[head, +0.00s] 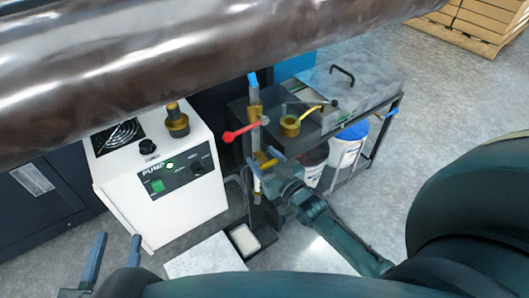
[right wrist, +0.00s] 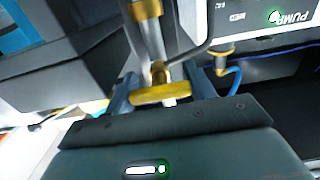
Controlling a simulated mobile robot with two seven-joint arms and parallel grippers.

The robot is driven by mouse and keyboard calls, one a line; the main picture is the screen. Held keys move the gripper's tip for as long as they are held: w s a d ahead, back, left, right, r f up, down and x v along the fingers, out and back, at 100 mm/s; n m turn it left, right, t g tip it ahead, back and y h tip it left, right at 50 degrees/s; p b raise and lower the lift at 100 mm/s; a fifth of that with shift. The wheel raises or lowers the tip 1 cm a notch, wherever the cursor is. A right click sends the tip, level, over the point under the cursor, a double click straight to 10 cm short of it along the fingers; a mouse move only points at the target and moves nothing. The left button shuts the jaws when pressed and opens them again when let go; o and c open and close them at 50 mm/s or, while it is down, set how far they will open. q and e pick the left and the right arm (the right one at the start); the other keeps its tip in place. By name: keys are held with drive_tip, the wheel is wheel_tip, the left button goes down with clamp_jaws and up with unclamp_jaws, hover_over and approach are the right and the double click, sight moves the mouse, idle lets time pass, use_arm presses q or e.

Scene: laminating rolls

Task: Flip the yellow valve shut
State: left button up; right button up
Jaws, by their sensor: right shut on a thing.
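The yellow valve handle (head: 266,163) sits low on a vertical pipe, below a red lever (head: 240,131). My right gripper (head: 270,168) is at this handle. In the right wrist view the yellow handle (right wrist: 162,94) lies crosswise at the fingers of my right gripper (right wrist: 165,90), which are shut on it. The pipe (right wrist: 147,32) rises behind the handle. Fingers hide parts of the valve body. My left gripper (head: 114,258) is at the lower left, with its two blue fingers apart and nothing between them, far from the valve.
A white pump box (head: 165,195) stands left of the pipe. A large dark roller (head: 200,55) crosses the top. White buckets (head: 346,150) stand beneath.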

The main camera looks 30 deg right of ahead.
drive_tip(key=o, duration=1)
drive_tip(key=shift+s, duration=0.3)
use_arm(q)
drive_tip(key=a+n+g+y+p, duration=0.1)
drive_tip(key=y+p, duration=0.1)
drive_tip(key=p, duration=0.1)
drive_tip(key=shift+w+a, duration=0.15)
use_arm(e)
drive_tip(key=s, duration=0.4)
drive_tip(key=s+d, duration=0.1)
drive_tip(key=s, duration=0.3)
drive_tip(key=s+d, duration=0.1)
drive_tip(key=s, duration=0.3)
drive_tip(key=shift+s, duration=0.25)
drive_tip(key=shift+a, duration=0.1)
